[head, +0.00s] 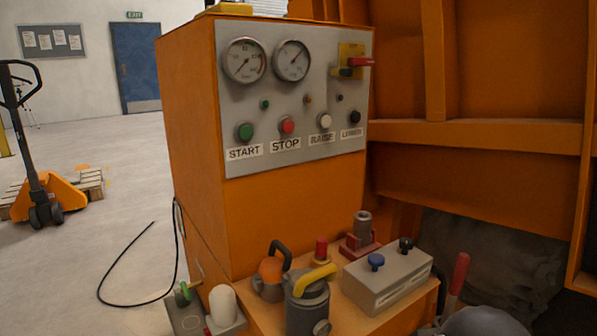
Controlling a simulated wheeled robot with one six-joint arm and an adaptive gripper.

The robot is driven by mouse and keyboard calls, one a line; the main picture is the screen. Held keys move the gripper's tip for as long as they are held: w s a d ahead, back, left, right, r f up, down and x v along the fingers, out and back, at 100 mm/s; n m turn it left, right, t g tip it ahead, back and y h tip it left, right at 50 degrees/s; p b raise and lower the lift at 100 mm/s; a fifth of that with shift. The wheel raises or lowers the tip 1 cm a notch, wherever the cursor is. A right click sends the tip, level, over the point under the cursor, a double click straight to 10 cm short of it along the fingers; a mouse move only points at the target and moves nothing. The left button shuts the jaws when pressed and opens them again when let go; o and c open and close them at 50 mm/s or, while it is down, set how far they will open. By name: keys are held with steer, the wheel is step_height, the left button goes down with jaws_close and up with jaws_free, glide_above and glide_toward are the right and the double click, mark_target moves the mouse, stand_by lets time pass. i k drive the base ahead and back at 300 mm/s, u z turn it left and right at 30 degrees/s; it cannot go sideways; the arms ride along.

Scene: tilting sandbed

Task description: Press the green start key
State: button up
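The green start key (245,131) is a round push button in a dark ring on the grey panel (345,90) of an orange cabinet (190,120). A white START label (244,152) sits right under it. To its right in the same row are a red button (287,125) over STOP, a white button (323,121) over RAISE and a black button (354,117) over a label that seems to read LOWER. Nothing covers the green key. My gripper is not seen in the head view.
Two round gauges (245,60) and a red-handled switch (358,62) sit higher on the panel. Below, an orange ledge holds a grey canister with a yellow handle (318,276) and a grey box (388,279). A black cable (119,304) lies on the floor at left.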

mark_target(245, 132)
steer(key=k, duration=0.5)
steer(key=z, duration=1.55)
steer(key=i, duration=0.75)
steer(key=u, duration=2.15)
